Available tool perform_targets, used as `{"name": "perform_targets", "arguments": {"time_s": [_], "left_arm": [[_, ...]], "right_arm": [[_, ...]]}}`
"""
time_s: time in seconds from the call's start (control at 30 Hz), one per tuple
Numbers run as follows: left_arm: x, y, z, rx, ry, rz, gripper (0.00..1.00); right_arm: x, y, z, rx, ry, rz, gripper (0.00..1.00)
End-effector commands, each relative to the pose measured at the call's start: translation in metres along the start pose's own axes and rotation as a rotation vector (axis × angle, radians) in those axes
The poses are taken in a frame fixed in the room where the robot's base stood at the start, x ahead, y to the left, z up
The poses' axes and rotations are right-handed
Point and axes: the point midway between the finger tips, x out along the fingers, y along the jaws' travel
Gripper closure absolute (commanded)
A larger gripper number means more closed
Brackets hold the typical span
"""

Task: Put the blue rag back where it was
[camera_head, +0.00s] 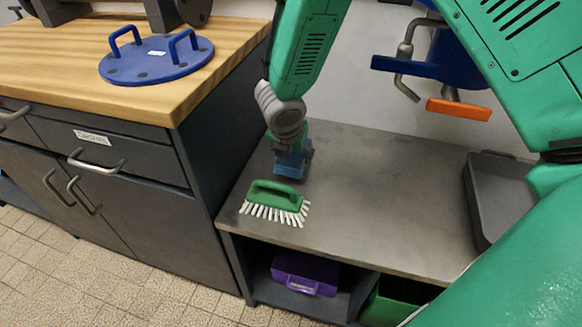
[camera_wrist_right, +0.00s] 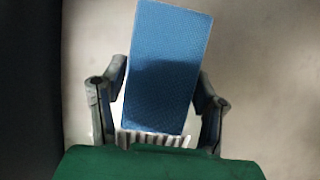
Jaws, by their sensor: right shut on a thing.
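The blue rag (camera_head: 289,168) is a small flat textured rectangle, held at my right gripper (camera_head: 292,158) over the grey metal bench, close to its left end. In the right wrist view the rag (camera_wrist_right: 168,65) sits between the two fingers of my right gripper (camera_wrist_right: 158,100), which is shut on it. I cannot tell whether the rag touches the bench top. My left gripper is not in view.
A green scrub brush (camera_head: 275,200) with white bristles lies on the bench (camera_head: 385,215) just in front of the rag. A grey tray (camera_head: 483,205) is at the right. A wooden-topped cabinet (camera_head: 225,45) rises at the left. The bench middle is clear.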

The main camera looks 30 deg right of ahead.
Motion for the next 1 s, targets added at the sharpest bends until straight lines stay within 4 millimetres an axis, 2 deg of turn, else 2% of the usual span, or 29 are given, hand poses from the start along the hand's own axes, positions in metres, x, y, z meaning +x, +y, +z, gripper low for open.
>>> {"name": "perform_targets", "arguments": {"time_s": [0.03,0.13,0.53,0.57,0.6,0.63,0.9,1.0], "left_arm": [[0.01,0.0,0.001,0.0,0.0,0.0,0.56],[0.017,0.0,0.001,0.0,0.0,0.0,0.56],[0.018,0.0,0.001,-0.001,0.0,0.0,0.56],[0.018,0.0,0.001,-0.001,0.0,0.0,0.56],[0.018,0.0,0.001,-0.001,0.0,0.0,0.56],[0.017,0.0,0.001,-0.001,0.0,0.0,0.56],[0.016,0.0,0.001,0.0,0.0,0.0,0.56],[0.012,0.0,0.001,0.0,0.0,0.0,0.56]], "right_arm": [[0.013,0.001,-0.007,-0.005,0.0,-0.002,0.78],[0.024,0.003,-0.013,-0.005,-0.003,-0.003,0.78],[0.028,0.002,-0.014,-0.004,-0.002,-0.002,0.78],[0.029,0.001,-0.014,-0.003,-0.001,-0.001,0.41],[0.028,0.001,-0.013,-0.003,0.0,-0.001,0.27],[0.028,0.001,-0.013,-0.002,0.001,-0.001,0.24],[0.025,0.002,-0.013,-0.004,-0.002,-0.002,0.24],[0.016,0.003,-0.012,-0.005,-0.005,-0.002,0.24]]}}
